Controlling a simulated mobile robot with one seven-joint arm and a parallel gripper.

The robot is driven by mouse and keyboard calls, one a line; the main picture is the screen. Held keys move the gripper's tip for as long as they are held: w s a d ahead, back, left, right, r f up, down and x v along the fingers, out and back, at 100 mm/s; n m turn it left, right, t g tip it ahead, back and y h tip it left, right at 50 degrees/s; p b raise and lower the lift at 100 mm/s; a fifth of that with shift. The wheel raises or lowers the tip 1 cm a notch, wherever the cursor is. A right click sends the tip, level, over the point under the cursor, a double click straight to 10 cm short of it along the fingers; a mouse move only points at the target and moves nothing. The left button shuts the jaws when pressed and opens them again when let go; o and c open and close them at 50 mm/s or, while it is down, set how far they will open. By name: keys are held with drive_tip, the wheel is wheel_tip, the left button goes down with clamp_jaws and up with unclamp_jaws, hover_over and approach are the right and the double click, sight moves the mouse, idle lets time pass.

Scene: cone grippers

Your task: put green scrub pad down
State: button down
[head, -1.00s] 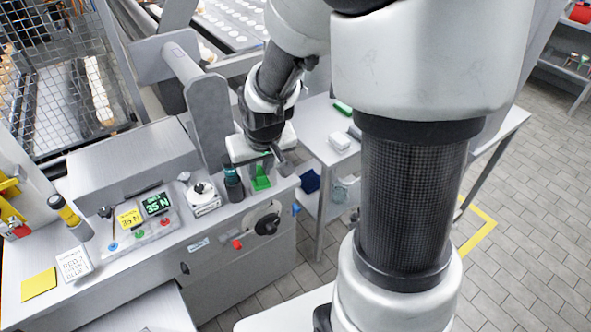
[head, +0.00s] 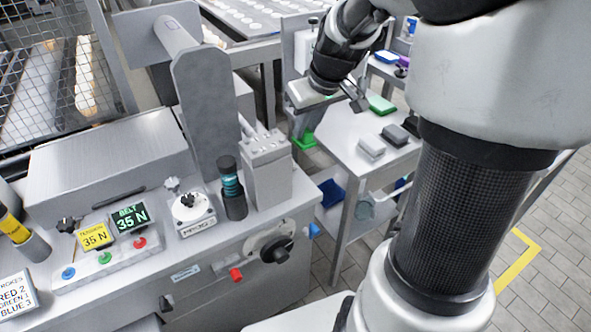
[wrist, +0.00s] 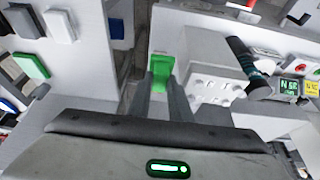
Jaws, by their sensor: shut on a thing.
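My gripper (head: 303,130) points down and is shut on the green scrub pad (head: 305,142), which hangs at its fingertips. In the head view it is in the gap between the grey machine bench and the side table (head: 345,140). In the wrist view the green scrub pad (wrist: 161,66) shows between my two fingertips (wrist: 160,86), near the holed block. The fingers hide part of the pad.
The side table carries another green pad (head: 380,104), a white block (head: 371,149) and a dark grey block (head: 396,135). The bench bears a light grey holed block (head: 268,165), a dark bottle with teal bands (head: 232,190) and a knob unit (head: 192,210). The table's front is bare.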

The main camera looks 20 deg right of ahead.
wheel_tip(320, 180, down, 15)
drive_tip(key=b, duration=0.3)
drive_tip(key=shift+f+b, duration=0.2)
drive_tip(key=shift+b, duration=0.1)
drive_tip(key=c, duration=1.6)
unclamp_jaws()
drive_tip(key=shift+r, duration=0.1)
drive_tip(key=shift+r+p, duration=0.3)
drive_tip(key=shift+p, duration=0.05)
drive_tip(key=p+v, duration=0.2)
drive_tip(key=v, duration=0.9)
drive_tip(key=shift+s+d+r+p, duration=0.15)
drive_tip(key=shift+r+p, duration=0.15)
drive_tip(key=shift+p, duration=0.1)
